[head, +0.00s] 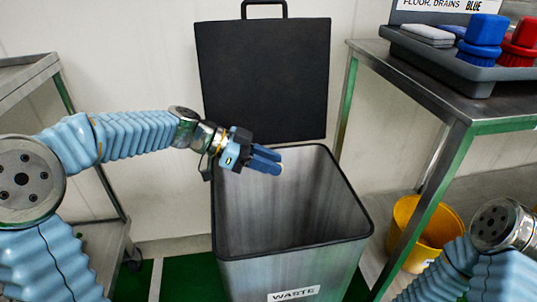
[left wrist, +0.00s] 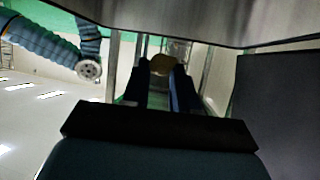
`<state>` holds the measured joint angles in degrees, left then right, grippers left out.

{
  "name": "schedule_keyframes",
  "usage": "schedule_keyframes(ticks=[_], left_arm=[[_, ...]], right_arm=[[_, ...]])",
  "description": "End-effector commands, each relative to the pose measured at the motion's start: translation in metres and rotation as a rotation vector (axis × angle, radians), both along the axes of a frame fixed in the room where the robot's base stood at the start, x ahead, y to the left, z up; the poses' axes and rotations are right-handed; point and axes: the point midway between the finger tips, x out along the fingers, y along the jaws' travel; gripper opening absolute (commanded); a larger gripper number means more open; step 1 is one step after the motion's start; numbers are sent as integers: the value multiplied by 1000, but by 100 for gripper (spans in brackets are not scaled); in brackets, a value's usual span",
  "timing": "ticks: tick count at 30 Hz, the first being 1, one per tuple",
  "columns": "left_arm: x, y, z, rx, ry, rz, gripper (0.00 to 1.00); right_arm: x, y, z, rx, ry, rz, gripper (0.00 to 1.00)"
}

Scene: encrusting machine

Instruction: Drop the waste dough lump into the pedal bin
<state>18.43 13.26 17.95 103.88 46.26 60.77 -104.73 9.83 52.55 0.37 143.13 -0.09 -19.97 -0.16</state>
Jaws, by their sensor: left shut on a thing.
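The pedal bin (head: 292,262) is a tall grey metal bin with a black rim and a WASTE label. Its black lid (head: 262,80) stands raised at the back, and the inside that shows looks empty. My left gripper (head: 268,160) reaches in from the left, its blue fingers over the back left part of the bin's opening. In the left wrist view its fingers are shut on a small tan lump (left wrist: 163,63), the dough lump, at their tips. In the head view the fingers mostly hide the lump. My right gripper is out of view.
A steel table (head: 462,104) at right carries a grey tray (head: 440,68) with blue and red brushes. A yellow bucket (head: 428,222) stands under it. A metal rack (head: 30,75) stands at left. A white wall is behind the bin.

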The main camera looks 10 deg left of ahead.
Motion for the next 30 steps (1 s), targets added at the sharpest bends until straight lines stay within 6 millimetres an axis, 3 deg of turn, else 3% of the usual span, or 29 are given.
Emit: schedule_keyframes(ticks=[8, 9, 14, 24, 30], left_arm=[[0, 0, -3, 0, 0, 0, 0], [0, 0, -3, 0, 0, 0, 32], [0, 0, -3, 0, 0, 0, 57], [0, 3, -2, 0, -1, 2, 57], [-5, 32, 13, 2, -2, 5, 57]], right_arm=[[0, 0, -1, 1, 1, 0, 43], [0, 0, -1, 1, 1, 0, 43], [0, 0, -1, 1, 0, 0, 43], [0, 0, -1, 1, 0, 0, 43], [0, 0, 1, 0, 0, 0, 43]])
